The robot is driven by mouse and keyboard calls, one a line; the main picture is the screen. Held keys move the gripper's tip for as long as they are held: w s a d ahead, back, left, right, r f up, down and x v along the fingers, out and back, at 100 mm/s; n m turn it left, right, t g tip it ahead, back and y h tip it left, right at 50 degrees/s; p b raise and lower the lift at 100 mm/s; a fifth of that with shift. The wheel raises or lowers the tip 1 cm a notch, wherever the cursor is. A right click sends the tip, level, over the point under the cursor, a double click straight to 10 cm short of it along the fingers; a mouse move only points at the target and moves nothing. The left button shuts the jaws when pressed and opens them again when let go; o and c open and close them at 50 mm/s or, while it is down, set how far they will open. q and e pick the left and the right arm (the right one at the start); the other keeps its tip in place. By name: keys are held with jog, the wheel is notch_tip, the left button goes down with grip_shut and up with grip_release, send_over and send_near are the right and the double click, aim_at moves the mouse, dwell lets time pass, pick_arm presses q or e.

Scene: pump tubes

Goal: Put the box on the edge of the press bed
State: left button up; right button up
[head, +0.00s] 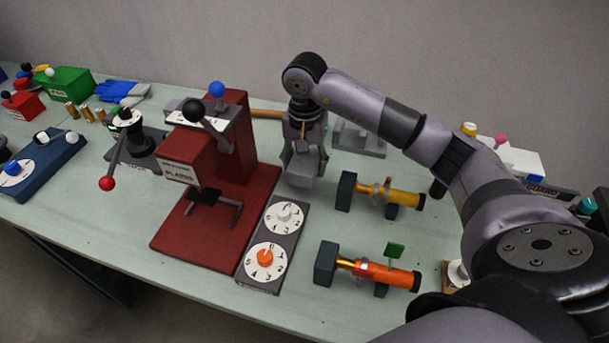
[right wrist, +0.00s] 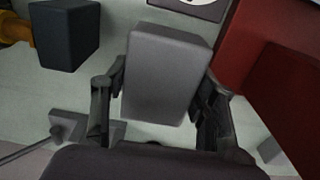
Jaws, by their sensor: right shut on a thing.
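My right gripper (head: 303,158) points down and is shut on a plain grey box (right wrist: 165,78), one finger on each side of it. The box also shows in the head view (head: 299,181) below the fingers. It is just right of the red press (head: 237,140), near the back right of the press's red bed (head: 177,240). The bed also shows at the right of the right wrist view (right wrist: 248,60). I cannot tell whether the box touches the table or hangs above it. My left gripper is not in view.
A dark panel with two numbered dials (head: 265,285) lies along the bed's right side. A grey stand (head: 360,140) is behind.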

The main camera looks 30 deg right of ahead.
jog(key=shift+f, duration=0.6)
notch_tip(320, 180, down, 3)
jog(key=shift+f+p, duration=0.2)
jog(key=shift+p, duration=0.15)
jog(key=shift+f, duration=0.25)
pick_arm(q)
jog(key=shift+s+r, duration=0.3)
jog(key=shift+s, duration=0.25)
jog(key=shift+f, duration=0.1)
pick_arm(e)
jog(key=shift+f, duration=0.1)
jog(key=o, duration=0.8)
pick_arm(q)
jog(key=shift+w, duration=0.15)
pick_arm(e)
jog(key=o, duration=0.5)
